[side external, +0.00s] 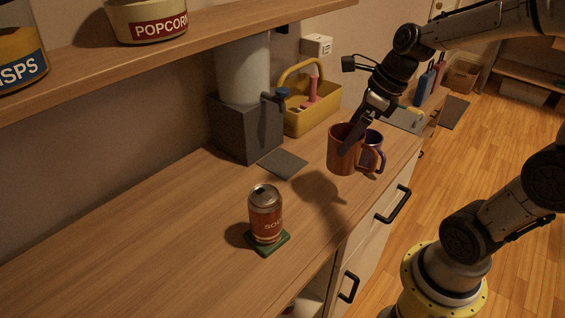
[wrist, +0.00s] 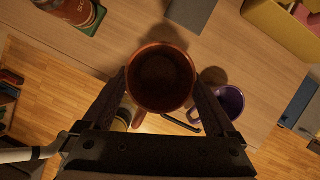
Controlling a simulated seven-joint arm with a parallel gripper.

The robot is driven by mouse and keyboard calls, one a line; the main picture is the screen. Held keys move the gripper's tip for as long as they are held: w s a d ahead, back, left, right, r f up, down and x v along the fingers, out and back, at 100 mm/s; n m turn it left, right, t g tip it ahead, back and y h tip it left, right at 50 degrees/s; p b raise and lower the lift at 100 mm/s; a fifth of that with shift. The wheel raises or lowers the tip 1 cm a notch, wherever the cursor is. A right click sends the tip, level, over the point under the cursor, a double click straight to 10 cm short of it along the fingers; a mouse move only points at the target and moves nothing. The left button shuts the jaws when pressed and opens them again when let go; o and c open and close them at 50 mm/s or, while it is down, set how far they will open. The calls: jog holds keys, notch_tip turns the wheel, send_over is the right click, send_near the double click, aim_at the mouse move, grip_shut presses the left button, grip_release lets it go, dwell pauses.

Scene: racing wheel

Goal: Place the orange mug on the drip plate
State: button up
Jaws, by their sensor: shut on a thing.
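The orange mug (side external: 342,152) is upright between the fingers of my gripper (side external: 354,132) in the side view. My gripper is shut on it and appears to hold it above the counter, with its shadow below. In the wrist view the mug (wrist: 160,82) shows its open top between the two fingers (wrist: 161,95), its handle toward the bottom of the picture. The drip plate (side external: 283,164) is a flat dark grey plate in front of the grey dispenser (side external: 246,130), left of the mug and bare. It shows partly at the wrist view's top edge (wrist: 192,12).
A purple mug (side external: 373,153) stands just right of and behind the orange mug, also in the wrist view (wrist: 229,103). A soda can (side external: 265,214) stands on a green coaster (side external: 268,243). A yellow caddy (side external: 312,108) is behind. A shelf (side external: 200,45) overhangs at left.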

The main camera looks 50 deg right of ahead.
aim_at(345, 157)
notch_tip(345, 157, down, 6)
jog(key=shift+w+f, duration=0.2)
jog(key=shift+f, duration=0.1)
jog(key=w, duration=0.6)
jog(key=w+f, duration=0.1)
jog(key=w, duration=1)
jog(key=shift+w+f, duration=0.2)
jog(key=shift+w, duration=0.15)
jog(key=shift+f, duration=0.1)
jog(key=shift+f, duration=0.15)
jog(key=o, duration=1.4)
